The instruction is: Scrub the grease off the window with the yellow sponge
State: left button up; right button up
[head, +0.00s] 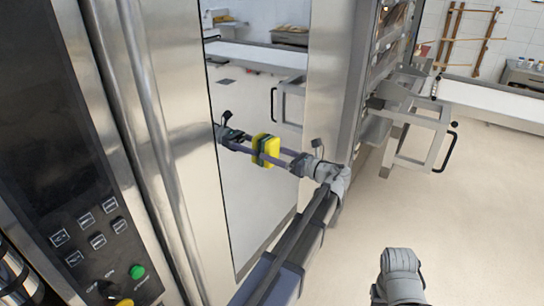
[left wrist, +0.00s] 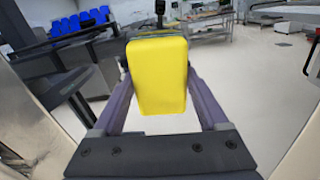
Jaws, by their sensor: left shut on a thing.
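The yellow sponge (head: 273,147) is held between the fingers of my left gripper (head: 276,152), which is shut on it. In the left wrist view the sponge (left wrist: 158,75) stands upright between the two purple fingers. The window (head: 232,205) is a glossy, mirror-like pane in a steel door frame, left of the gripper. A reflection of the gripper and sponge shows in it. The sponge is at or very near the pane; I cannot tell if it touches. No grease can be made out. My right gripper is not in view; only part of my right arm shows at bottom right.
A steel oven front with a control panel (head: 95,235) stands at left. A steel post (head: 337,80) borders the pane at right. Beyond it are an open framed door (head: 418,140) and a long white-topped counter (head: 495,100). The pale floor (head: 450,210) at right is clear.

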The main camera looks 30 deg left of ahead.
aim_at(279, 150)
pick_arm(q)
jog(key=shift+w+d, duration=0.1)
jog(key=shift+w, duration=1.65)
jog(key=shift+w, duration=0.1)
jog(key=w, duration=0.3)
jog(key=shift+d, duration=0.2)
jog(key=shift+a, duration=0.1)
jog(key=shift+s+a, duration=0.1)
jog(key=shift+s, duration=1.6)
jog(key=shift+s, duration=0.1)
jog(key=shift+s+a, duration=0.1)
jog(key=shift+s, duration=1.55)
